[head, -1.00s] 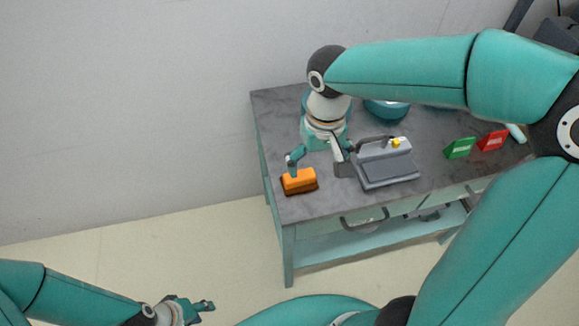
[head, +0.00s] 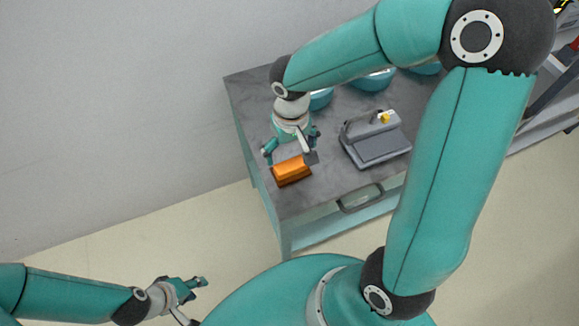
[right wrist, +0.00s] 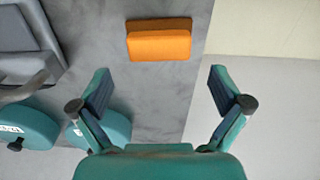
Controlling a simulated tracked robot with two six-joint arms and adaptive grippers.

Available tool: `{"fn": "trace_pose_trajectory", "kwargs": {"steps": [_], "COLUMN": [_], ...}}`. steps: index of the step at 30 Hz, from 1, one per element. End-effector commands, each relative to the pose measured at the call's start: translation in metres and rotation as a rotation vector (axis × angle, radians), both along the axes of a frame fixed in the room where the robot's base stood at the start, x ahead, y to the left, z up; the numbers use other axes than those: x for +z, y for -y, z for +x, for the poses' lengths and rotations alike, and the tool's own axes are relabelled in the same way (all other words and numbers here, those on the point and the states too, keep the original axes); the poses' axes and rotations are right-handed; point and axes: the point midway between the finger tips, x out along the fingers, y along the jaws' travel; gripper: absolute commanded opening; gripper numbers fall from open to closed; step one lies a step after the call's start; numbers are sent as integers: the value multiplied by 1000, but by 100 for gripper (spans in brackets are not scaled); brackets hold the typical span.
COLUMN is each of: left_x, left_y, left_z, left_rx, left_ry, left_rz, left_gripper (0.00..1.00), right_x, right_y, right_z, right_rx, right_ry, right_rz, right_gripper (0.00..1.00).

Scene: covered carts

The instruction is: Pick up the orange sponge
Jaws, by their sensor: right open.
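The orange sponge (head: 292,171) lies on the grey top of the cart near its left front corner. It also shows in the right wrist view (right wrist: 159,40), ahead of the fingertips and between their lines. My right gripper (head: 288,152) is above the cart top, close behind the sponge, with its fingers spread. In the right wrist view my right gripper (right wrist: 161,85) is open and empty, and the sponge is apart from both fingers. My left gripper (head: 195,293) is at the lower left over the floor, away from the cart; its fingers are small there.
A grey device with a flat plate (head: 376,142) stands on the cart (head: 330,184) right of the sponge. Teal round containers (head: 371,80) stand behind it, partly hidden by my right arm. The cart's left edge is close to the sponge.

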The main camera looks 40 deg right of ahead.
Motion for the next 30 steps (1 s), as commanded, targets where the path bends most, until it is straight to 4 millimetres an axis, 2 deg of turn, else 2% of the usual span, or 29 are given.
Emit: {"fn": "trace_pose_trajectory", "kwargs": {"steps": [3,11,19,28,30], "left_x": [-1,3,5,5,5], "left_y": [0,0,0,0,0], "left_z": [0,0,0,0,0], "left_rx": [0,0,0,0,0], "left_ry": [0,0,0,0,0], "left_rz": [0,0,0,0,0], "left_gripper": [40,40,40,40,40], "right_x": [-15,-31,-67,-72,-72], "right_y": [0,0,1,1,1], "right_z": [-1,1,2,3,3], "right_rx": [1,1,2,2,2], "right_ry": [-3,-4,-3,0,0], "right_rz": [0,1,1,1,1], "right_gripper": [100,100,100,100,88]}}
